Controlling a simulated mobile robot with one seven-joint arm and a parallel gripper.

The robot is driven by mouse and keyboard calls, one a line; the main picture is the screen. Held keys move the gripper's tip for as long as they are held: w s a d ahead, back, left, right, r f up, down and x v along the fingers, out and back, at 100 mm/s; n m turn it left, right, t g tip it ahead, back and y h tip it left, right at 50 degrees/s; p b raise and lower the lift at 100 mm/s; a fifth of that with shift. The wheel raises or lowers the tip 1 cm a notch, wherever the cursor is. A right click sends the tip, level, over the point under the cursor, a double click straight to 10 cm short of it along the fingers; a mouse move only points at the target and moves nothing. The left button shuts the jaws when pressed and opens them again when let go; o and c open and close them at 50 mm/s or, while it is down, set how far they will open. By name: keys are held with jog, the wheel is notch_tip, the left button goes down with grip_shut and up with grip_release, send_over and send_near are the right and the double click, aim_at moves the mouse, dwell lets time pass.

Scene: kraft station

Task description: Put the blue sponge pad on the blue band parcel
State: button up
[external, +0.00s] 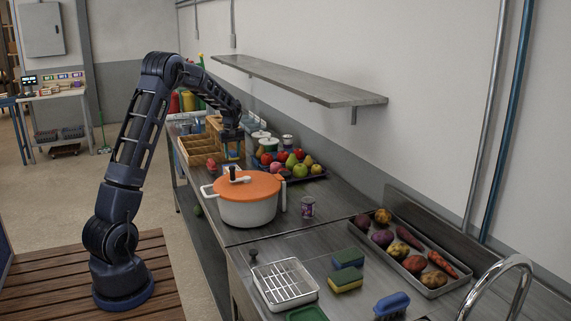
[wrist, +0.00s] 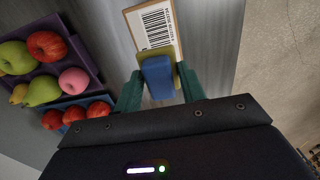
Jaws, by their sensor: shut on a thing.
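My gripper (wrist: 157,88) is shut on the blue sponge pad (wrist: 157,76), a small blue block with a yellow-olive layer showing at its edges. The teal fingers press on it from both sides. Just beyond the pad in the wrist view is a brown parcel (wrist: 134,28) with a white barcode label; its blue band cannot be made out. The pad overlaps the parcel's near edge in the picture; whether they touch cannot be told.
A wooden divided crate (external: 196,150) and a dark fruit tray (external: 318,173) flank my gripper. Fruit trays (wrist: 72,82) also show at left in the wrist view. A white pot with an orange lid (external: 249,186) stands nearer. A shelf (external: 300,82) hangs above the counter.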

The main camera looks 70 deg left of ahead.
aim_at(233, 152)
jog(key=shift+f, duration=2.55)
jog(key=shift+f, duration=0.15)
jog(key=o, duration=1)
notch_tip(233, 152, up, 12)
jog(key=shift+r, duration=0.15)
